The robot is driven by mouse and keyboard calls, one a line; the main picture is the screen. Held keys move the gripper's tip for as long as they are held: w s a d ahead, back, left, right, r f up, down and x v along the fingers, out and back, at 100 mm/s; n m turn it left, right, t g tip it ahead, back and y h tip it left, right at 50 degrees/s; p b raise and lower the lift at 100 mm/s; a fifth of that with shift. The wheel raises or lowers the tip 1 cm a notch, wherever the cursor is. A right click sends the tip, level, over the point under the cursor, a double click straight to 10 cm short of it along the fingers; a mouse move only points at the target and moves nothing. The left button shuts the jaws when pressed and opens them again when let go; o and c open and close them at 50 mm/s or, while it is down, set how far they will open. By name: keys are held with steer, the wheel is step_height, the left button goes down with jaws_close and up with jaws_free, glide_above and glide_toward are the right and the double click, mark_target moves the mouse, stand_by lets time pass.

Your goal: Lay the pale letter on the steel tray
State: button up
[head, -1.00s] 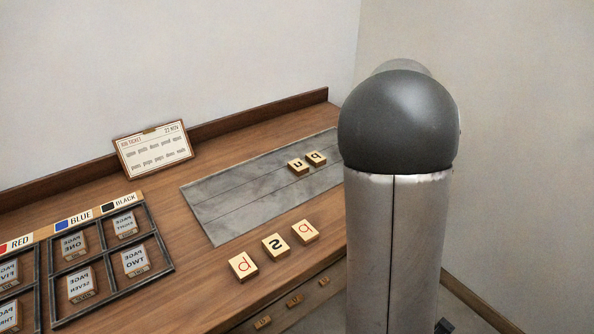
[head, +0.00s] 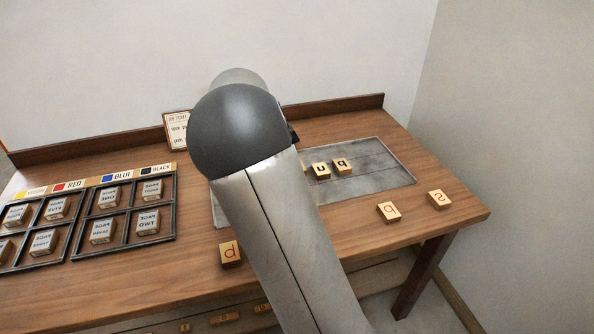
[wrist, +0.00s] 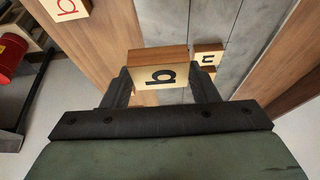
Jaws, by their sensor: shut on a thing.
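My gripper (wrist: 160,92) is shut on a wooden letter block (wrist: 158,74) with a pale face and a dark mirrored letter. In the wrist view the held block looks larger than the block (wrist: 207,57) on the steel tray (wrist: 172,22), so it seems to be above the tray. In the head view the tray (head: 385,172) carries a u block (head: 321,170) and a q block (head: 343,166). A sliver of another block (head: 303,168) shows left of them; I cannot tell whether it is the held one. My arm hides the gripper there.
Red-letter blocks lie on the bench in front of the tray: one at left (head: 231,254) and two at right, a block (head: 388,212) and another (head: 439,199). A divided case (head: 176,215) of page blocks is at left. A job ticket (head: 177,130) stands behind.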

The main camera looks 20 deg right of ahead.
steer(key=w+d+f, duration=0.1)
steer(key=w+f, duration=0.1)
steer(key=w+d+f+p, duration=0.1)
steer(key=w+d+f, duration=0.1)
steer(key=w+f, duration=0.1)
steer(key=w+d+f, duration=0.2)
steer(key=w, duration=0.1)
steer(key=shift+w+f+p, duration=0.15)
steer(key=shift+f+p, duration=0.15)
steer(key=shift+w+d+f+p, duration=0.1)
steer(key=shift+w+f+p, duration=0.05)
steer(key=shift+f, duration=0.9)
steer(key=shift+w+f+p, duration=0.1)
steer(key=shift+f+p, duration=0.05)
steer(key=shift+f, duration=0.85)
steer(key=o, duration=1)
